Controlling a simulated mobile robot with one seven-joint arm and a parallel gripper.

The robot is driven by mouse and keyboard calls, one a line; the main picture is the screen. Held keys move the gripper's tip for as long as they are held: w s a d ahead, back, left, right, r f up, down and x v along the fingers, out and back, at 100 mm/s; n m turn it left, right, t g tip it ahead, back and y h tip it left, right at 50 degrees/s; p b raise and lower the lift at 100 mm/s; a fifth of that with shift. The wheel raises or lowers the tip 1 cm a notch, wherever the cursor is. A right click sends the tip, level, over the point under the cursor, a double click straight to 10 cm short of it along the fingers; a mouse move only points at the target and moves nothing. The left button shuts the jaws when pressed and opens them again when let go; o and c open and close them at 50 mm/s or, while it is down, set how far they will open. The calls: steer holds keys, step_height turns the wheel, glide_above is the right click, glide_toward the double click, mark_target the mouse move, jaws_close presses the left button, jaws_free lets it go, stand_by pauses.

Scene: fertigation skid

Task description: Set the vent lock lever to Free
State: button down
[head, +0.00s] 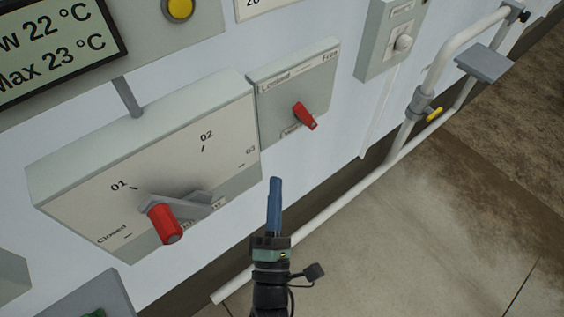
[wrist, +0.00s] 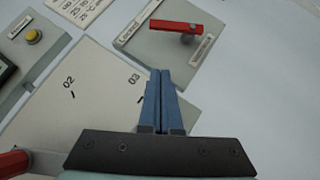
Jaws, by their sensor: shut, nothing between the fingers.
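The vent lock box (head: 275,98) is a grey-green panel marked Locked at its upper left and Free at its upper right in the head view. Its small red lever (head: 305,116) sits near the middle, slanting down to the right there. The wrist view shows the red lever (wrist: 176,27) standing out from the box (wrist: 150,52); I cannot tell which mark it is set at. My gripper (head: 275,181) is shut and empty, below the box and apart from the lever in the head view. Its blue fingers (wrist: 160,72) point toward the box in the wrist view.
A larger box (head: 95,175) marked Closed, 01, 02 and 03 stands left of it, with a red-handled lever (head: 165,222). A grey box with a white knob (head: 404,43) is at the right. A white pipe rail (head: 350,182) runs along the lower right.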

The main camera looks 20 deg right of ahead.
mark_target(301, 113)
steer(key=s+d+p+x, duration=0.1)
steer(key=d+p+x, duration=0.1)
steer(key=x, duration=0.9)
steer(key=shift+w+d+r, duration=0.2)
steer(key=shift+d+r, duration=0.1)
steer(key=shift+r, duration=0.25)
steer(key=shift+r+p, duration=0.2)
steer(key=shift+p, duration=0.1)
steer(key=shift+r+m+g+p, duration=0.1)
steer(key=shift+m+g+p, duration=0.25)
steer(key=shift+p, duration=0.25)
